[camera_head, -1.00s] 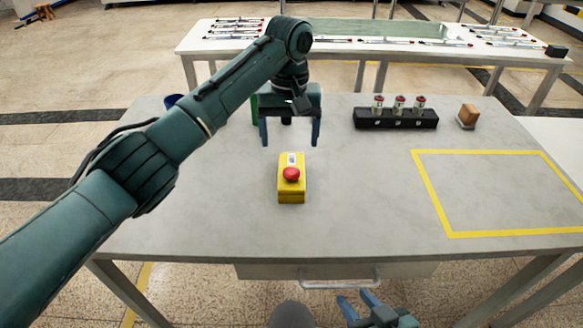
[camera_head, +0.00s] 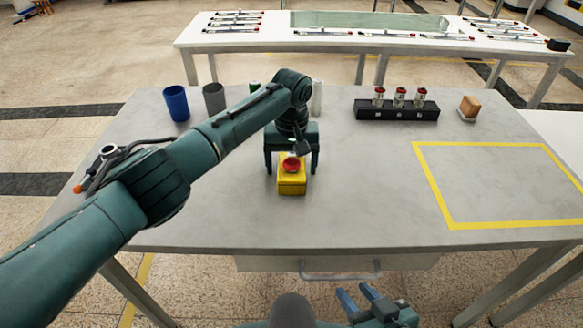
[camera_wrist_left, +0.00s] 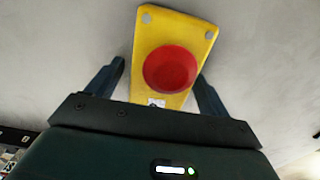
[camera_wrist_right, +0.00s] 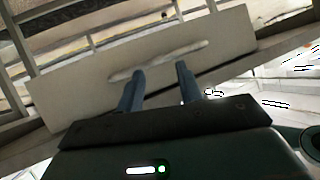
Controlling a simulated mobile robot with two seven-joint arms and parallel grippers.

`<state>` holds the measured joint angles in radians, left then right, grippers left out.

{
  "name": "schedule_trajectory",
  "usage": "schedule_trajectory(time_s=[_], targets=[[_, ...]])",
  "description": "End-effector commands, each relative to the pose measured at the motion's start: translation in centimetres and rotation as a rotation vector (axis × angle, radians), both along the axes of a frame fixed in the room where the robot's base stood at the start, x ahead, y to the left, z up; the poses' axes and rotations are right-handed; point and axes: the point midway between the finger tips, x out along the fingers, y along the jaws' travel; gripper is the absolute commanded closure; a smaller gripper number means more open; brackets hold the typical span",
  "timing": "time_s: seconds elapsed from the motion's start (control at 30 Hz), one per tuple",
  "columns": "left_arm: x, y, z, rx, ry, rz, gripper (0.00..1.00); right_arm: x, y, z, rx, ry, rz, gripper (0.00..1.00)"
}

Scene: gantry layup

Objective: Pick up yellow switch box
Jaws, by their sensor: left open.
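The yellow switch box (camera_head: 291,187) with a round red button lies on the grey table near its middle. My left gripper (camera_head: 292,170) is open over the box, with one finger on each side of it. In the left wrist view the box (camera_wrist_left: 150,25) and its red button fill the space between the open fingers (camera_wrist_left: 160,90). I cannot tell whether the fingers touch the box. My right gripper (camera_head: 358,292) is in front of the table's near edge, below the tabletop. In the right wrist view its fingers (camera_wrist_right: 160,85) are apart, with nothing between them.
A black holder (camera_head: 396,110) with red-topped parts stands at the back right, beside a brown block (camera_head: 469,107). A blue cup (camera_head: 176,103) and a grey cup (camera_head: 214,97) stand at the back left. The yellow-taped area (camera_head: 500,185) is empty. A drawer handle (camera_head: 340,275) is below the near edge.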

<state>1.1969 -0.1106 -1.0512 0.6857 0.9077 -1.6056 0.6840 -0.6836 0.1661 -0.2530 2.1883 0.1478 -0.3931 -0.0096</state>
Motion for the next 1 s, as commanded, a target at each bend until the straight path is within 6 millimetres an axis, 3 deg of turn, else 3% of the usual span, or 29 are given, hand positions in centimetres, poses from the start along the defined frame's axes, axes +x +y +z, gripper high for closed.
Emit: schedule_trajectory(time_s=[0.17,0.8,1.0], targets=[[-0.02,-0.03,0.02,0.0,0.0,0.0,0.22,0.02,-0.01,0.07,0.001,-0.001,-0.001,0.64],[-0.01,-0.01,0.05,-0.001,0.0,0.0,0.74,-0.04,0.0,-0.06,0.001,0.003,-0.001,0.64],[0.02,-0.02,0.16,-0.001,-0.001,0.0,0.78,-0.08,0.0,-0.1,0.0,0.004,-0.001,0.64]])
